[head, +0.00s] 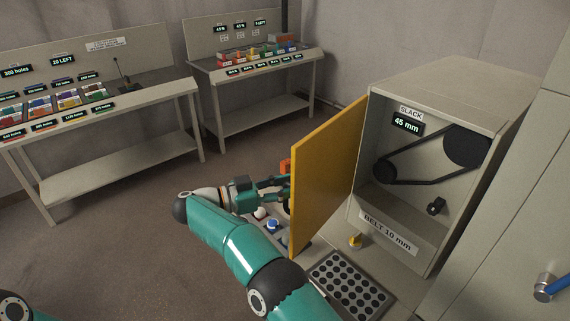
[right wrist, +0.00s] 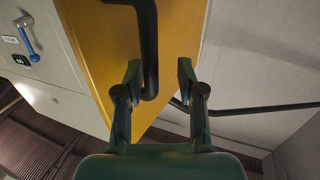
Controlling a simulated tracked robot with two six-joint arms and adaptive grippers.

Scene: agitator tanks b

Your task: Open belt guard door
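The yellow belt guard door (head: 328,178) stands swung wide open from the left side of the grey cabinet (head: 440,90). Inside, a black belt (head: 415,155) runs around two pulleys. My right gripper (head: 284,187) is at the outer face of the door, its tips partly hidden by the door's edge. In the right wrist view my right gripper (right wrist: 160,76) has its fingers apart. The black door handle (right wrist: 150,50) lies between them, nearer the left finger, against the yellow door (right wrist: 95,50). Whether a finger touches it I cannot tell. My left gripper is out of view.
A black-holed tray (head: 347,284), a blue button (head: 272,226) and a yellow knob (head: 355,241) sit below the door and cabinet. A blue-handled lever (head: 550,288) is on the right panel. Two benches (head: 110,120) with coloured bins stand behind. Floor is open at left.

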